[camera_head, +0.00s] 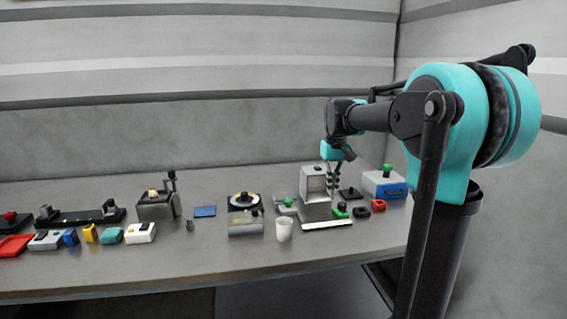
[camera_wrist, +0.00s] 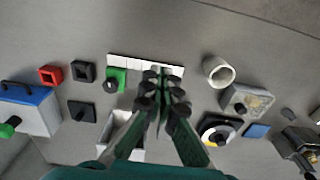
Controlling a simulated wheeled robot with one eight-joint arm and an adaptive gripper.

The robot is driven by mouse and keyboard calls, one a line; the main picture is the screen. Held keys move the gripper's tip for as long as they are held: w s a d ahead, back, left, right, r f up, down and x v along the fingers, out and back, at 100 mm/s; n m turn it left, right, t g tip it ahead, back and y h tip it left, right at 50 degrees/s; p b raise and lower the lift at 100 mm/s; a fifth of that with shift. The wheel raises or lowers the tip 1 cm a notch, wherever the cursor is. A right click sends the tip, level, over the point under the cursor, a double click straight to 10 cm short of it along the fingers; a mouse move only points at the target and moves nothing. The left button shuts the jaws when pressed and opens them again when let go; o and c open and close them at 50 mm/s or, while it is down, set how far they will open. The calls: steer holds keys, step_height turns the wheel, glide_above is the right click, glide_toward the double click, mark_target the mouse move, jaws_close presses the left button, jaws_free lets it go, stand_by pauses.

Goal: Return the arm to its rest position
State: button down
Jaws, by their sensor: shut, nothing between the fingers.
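My arm, teal and black, reaches in from the right in the head view. A green block with a black knob (camera_wrist: 112,82) lies just left of the fingers. The white machine behind the fingers is partly hidden.
A white cup (camera_head: 284,229), a reel device (camera_head: 244,202) and a blue pad (camera_head: 205,211) stand left of my gripper. A blue and white box (camera_head: 385,183) and a red square block (camera_head: 378,206) stand to its right. Several coloured blocks line the left. The table front (camera_head: 180,275) is clear.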

steer(key=s+d+f+m+t, duration=0.1)
steer(key=s+f, duration=1)
steer(key=s, duration=0.1)
steer(key=s+d+f+m+t, duration=0.1)
steer(key=s+d+f+t, duration=0.1)
steer(key=s+f, duration=1)
steer(key=shift+s+f+t, duration=0.15)
steer(key=shift+s+t, duration=0.1)
steer(key=shift+t, duration=0.05)
steer(key=shift+d, duration=0.1)
